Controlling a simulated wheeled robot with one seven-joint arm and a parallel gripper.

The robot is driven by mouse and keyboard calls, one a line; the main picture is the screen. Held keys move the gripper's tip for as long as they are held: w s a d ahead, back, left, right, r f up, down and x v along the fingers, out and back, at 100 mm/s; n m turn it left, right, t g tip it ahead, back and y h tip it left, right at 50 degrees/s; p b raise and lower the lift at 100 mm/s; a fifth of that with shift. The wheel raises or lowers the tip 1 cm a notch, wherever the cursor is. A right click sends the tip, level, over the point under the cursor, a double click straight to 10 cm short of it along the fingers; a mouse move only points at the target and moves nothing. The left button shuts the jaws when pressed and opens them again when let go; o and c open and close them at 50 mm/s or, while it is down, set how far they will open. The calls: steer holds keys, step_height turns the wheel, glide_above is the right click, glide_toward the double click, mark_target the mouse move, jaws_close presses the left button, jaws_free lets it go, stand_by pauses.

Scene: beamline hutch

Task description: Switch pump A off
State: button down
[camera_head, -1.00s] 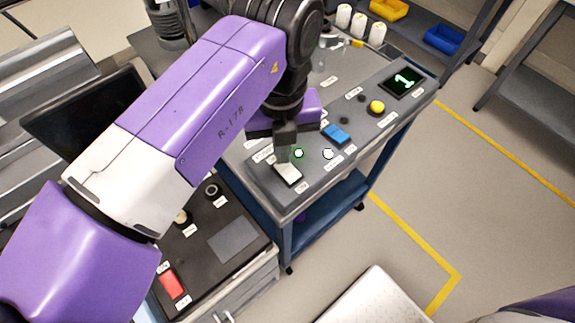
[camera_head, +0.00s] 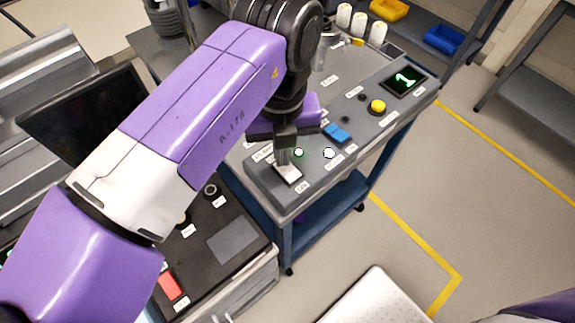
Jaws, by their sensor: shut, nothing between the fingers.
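A grey control panel (camera_head: 312,178) on a blue cart carries a white rocker switch (camera_head: 289,173) near its front left end. A second, white round lamp (camera_head: 328,153) lies by a blue rocker switch (camera_head: 337,133). The labels are too small to read, so I cannot tell which switch is pump A. My gripper (camera_head: 283,162) is shut and empty, pointing down at the far left part of the white switch. It touches or nearly touches it; the fingers hide part of the switch.
A yellow button (camera_head: 377,106) and a display (camera_head: 403,81) showing a green 1 are farther along the panel. A dark panel (camera_head: 222,212) with a red switch (camera_head: 170,286) stands nearer. White cylinders (camera_head: 360,23) stand at the back. The floor at right is clear.

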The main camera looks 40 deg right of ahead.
steer(key=shift+f, duration=0.25)
steer(key=shift+r+p, duration=2.9)
steer(key=shift+r, duration=0.65)
